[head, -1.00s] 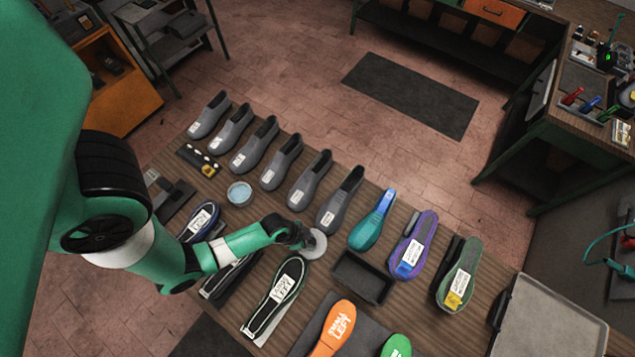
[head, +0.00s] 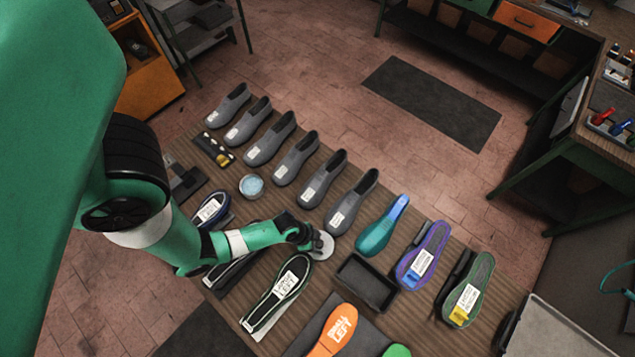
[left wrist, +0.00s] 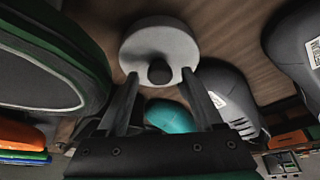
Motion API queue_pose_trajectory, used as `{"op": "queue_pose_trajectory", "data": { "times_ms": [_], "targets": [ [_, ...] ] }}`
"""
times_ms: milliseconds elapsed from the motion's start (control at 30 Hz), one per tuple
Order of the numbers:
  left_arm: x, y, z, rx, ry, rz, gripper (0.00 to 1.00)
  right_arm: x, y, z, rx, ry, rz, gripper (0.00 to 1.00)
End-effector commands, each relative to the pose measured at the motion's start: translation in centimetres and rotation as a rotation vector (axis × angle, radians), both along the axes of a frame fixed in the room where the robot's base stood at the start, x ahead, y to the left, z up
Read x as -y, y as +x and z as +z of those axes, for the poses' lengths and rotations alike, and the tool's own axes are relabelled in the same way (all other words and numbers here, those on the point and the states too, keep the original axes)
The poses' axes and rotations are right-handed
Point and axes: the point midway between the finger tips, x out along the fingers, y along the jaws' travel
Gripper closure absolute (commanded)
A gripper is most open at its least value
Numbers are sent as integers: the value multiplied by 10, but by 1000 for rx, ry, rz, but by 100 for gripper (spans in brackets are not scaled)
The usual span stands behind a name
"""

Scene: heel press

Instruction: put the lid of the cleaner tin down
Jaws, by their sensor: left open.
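The lid is a round pale grey disc with a dark knob. In the head view the lid (head: 324,246) is on or just above the brown table mat, between the grey shoes and the black tray. The left wrist view shows the lid (left wrist: 160,40) face on. My left gripper (left wrist: 160,76) is open, with one finger on each side of the knob and a gap to it. In the head view my left gripper (head: 312,240) is at the lid's left edge. The open cleaner tin (head: 251,186), with pale blue contents, stands up and left of the lid. My right gripper is out of view.
A row of grey shoes (head: 295,158) runs behind the lid. A teal shoe form (head: 381,228) and an empty black tray (head: 366,283) are to its right. A black sole with a white label (head: 277,296) lies in front. Mat space between tin and lid is narrow.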

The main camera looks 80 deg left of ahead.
Motion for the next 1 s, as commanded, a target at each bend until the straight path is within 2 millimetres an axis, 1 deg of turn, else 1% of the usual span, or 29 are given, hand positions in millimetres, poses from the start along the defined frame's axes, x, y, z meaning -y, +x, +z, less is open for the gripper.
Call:
{"op": "queue_pose_trajectory", "data": {
  "times_ms": [67,167,267,500,567,667,1000],
  "targets": [
    [0,0,1,0,0,0,32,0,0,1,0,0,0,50],
    [0,-1,8,1,1,1,32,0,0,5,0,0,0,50],
    [0,-7,22,1,0,2,32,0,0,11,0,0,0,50],
    [-1,-24,63,1,0,3,32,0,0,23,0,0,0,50],
    [0,-27,69,0,0,3,32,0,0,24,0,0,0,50],
    [0,-29,73,1,0,0,32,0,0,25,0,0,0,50],
    [0,-29,72,0,0,0,32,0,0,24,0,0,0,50]
  ]
}}
